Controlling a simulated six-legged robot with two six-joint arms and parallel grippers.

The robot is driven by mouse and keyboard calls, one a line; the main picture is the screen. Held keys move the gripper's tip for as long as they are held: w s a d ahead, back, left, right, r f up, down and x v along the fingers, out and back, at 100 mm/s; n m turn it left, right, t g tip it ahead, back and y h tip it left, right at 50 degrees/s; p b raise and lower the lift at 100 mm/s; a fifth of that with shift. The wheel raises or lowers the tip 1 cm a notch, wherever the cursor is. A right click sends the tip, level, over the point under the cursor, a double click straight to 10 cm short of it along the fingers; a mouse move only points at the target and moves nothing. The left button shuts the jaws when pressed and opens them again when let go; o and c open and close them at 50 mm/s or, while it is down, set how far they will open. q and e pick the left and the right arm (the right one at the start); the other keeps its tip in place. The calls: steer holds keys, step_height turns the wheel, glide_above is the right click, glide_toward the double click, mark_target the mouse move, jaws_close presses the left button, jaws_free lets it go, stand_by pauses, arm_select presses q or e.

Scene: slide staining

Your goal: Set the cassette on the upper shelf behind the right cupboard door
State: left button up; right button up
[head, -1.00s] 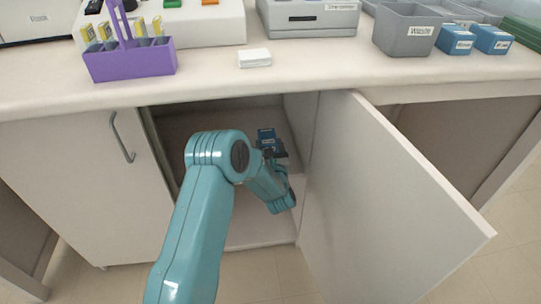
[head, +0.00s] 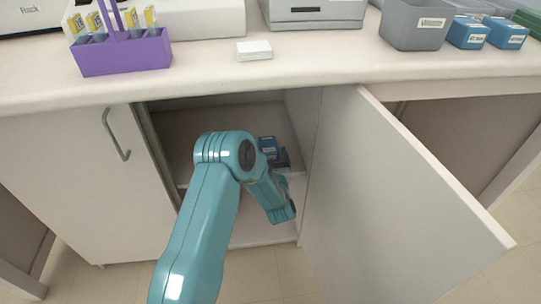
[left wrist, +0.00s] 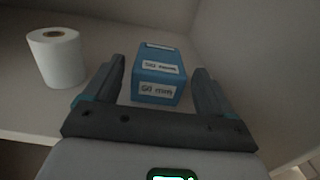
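The blue cassette (head: 268,146) sits on the upper shelf (left wrist: 30,110) in the cupboard, behind the open right door (head: 400,190). In the left wrist view the cassette (left wrist: 160,76) is upright, with white labels on its near face and top. My left gripper (left wrist: 159,68) is open around it, one finger on each side, with a visible gap at each side. In the head view my left gripper (head: 281,159) is partly hidden by my own arm. My right gripper is not in view.
A white roll (left wrist: 55,58) stands on the shelf left of the cassette. The cupboard's side wall is close on the right. On the counter are a purple rack (head: 124,55), a white stack (head: 253,50), a grey bin (head: 417,27) and blue boxes (head: 467,34).

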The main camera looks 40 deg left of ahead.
arm_select(q)
steer(key=shift+r, duration=0.2)
steer(key=shift+s+d+p, duration=0.1)
steer(key=shift+d+p, duration=0.15)
steer(key=shift+p, duration=0.05)
steer(key=p+v, duration=0.2)
steer(key=v, duration=0.9)
steer(key=s+d+f+m+g+h, duration=0.2)
steer(key=d+f+m+h, duration=1)
steer(key=m, duration=0.9)
steer(key=s+d+f+m+g+h, duration=0.1)
steer(key=s+d+m+g+h, duration=0.2)
steer(key=s+d+m, duration=0.4)
steer(key=s+d+f+m+g+h, duration=0.2)
steer(key=s+d+m+g, duration=0.4)
steer(key=s+m, duration=0.5)
steer(key=m+h, duration=0.1)
steer(key=m, duration=0.4)
steer(key=shift+d+f, duration=0.3)
steer(key=shift+d, duration=0.1)
